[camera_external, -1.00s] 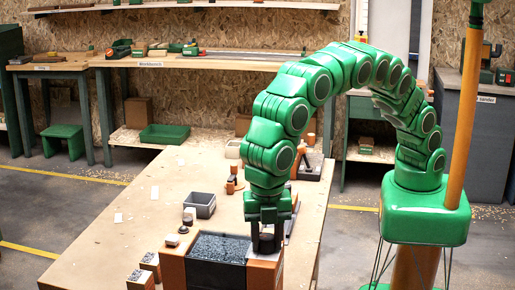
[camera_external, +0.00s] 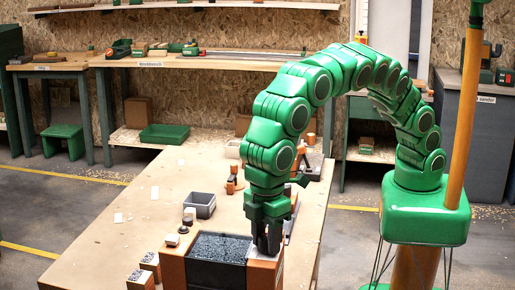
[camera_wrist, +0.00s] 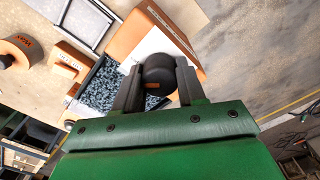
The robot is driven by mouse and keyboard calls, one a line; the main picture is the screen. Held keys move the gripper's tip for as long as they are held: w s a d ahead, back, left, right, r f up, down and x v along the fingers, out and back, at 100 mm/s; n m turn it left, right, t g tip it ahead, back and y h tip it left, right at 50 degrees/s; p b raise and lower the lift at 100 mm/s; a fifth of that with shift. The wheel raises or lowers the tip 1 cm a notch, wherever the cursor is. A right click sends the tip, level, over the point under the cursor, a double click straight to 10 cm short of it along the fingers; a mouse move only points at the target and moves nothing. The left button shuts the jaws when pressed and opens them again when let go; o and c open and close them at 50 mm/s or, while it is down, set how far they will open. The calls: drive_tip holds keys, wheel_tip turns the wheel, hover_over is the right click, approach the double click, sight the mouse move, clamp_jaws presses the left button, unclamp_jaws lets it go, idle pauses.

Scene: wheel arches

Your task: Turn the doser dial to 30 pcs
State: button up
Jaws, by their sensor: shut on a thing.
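The doser (camera_external: 172,270) is an orange-brown box at the near edge of the table, with a dark hopper (camera_external: 219,247) full of small grey pieces. Its dial (camera_wrist: 158,68) is a dark round knob with a small orange mark on the side facing the wrist camera. My gripper (camera_external: 268,248) points down over the right part of the doser. In the wrist view its two dark fingers (camera_wrist: 157,88) are shut on the dial, one on each side. The doser top (camera_wrist: 138,38) shows beyond the dial. I cannot read any scale or number at the dial.
A grey bin (camera_external: 199,206) stands on the table behind the doser. The left part of the table (camera_external: 110,245) is mostly clear. A workbench (camera_external: 230,60) runs along the back wall.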

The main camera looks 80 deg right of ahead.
drive_tip(key=shift+m, duration=1.3)
drive_tip(key=o, duration=1.1)
drive_tip(key=shift+c, duration=0.2)
drive_tip(key=shift+r, duration=0.15)
wheel_tip(320, 180, up, 7)
drive_tip(key=shift+a+f, duration=0.1)
drive_tip(key=shift+s+r, duration=0.1)
drive_tip(key=shift+r, duration=0.25)
